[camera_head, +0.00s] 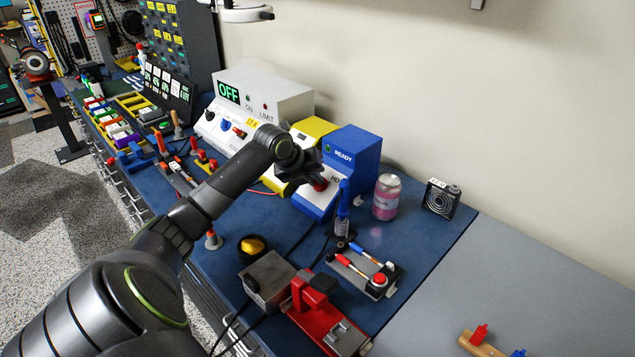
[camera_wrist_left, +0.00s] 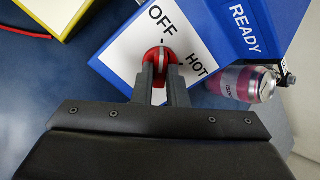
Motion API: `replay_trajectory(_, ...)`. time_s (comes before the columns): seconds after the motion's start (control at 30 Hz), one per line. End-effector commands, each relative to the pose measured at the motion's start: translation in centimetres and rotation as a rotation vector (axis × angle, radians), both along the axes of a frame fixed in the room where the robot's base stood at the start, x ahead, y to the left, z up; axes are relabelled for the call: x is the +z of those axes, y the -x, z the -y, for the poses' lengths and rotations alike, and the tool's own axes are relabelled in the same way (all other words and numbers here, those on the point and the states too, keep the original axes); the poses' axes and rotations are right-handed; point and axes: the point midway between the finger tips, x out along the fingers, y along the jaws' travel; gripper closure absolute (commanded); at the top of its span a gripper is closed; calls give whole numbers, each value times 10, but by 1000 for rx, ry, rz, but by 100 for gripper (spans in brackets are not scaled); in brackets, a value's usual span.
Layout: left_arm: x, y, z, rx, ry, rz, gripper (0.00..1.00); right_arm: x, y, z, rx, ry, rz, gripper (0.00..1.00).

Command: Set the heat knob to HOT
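The heat knob (camera_wrist_left: 161,54) is red with a white line and sits on the white sloped face of a blue station (camera_head: 352,152) marked READY. In the left wrist view, OFF is printed above the knob and HOT to its right. The white line points up toward the OFF side, not at HOT. My left gripper (camera_wrist_left: 162,75) has its two fingers on either side of the knob's raised grip, close against it. The fingers partly hide the knob. In the head view, my left gripper (camera_head: 308,176) is in front of the station's face. My right gripper is not in view.
A yellow and white unit (camera_head: 312,128) stands left of the station. A red vise-like tool (camera_head: 320,315) is in front. The grey tabletop (camera_head: 500,270) at right is mostly clear.

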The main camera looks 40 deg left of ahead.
Motion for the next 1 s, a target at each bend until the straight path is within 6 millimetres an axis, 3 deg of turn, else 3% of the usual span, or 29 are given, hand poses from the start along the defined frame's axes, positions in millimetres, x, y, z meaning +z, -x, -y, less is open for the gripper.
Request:
replay_trajectory(0.27,-1,0,0,-10,-7,1,100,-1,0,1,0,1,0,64)
replay_trajectory(0.6,-2,0,0,-272,-204,18,100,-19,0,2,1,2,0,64)
replay_trajectory(0.93,0,0,0,-322,-240,19,100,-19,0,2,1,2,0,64)
replay_trajectory(0.97,0,0,0,-322,-240,19,86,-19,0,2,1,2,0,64)
replay_trajectory(1.0,0,0,0,-322,-240,19,81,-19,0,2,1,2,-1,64)
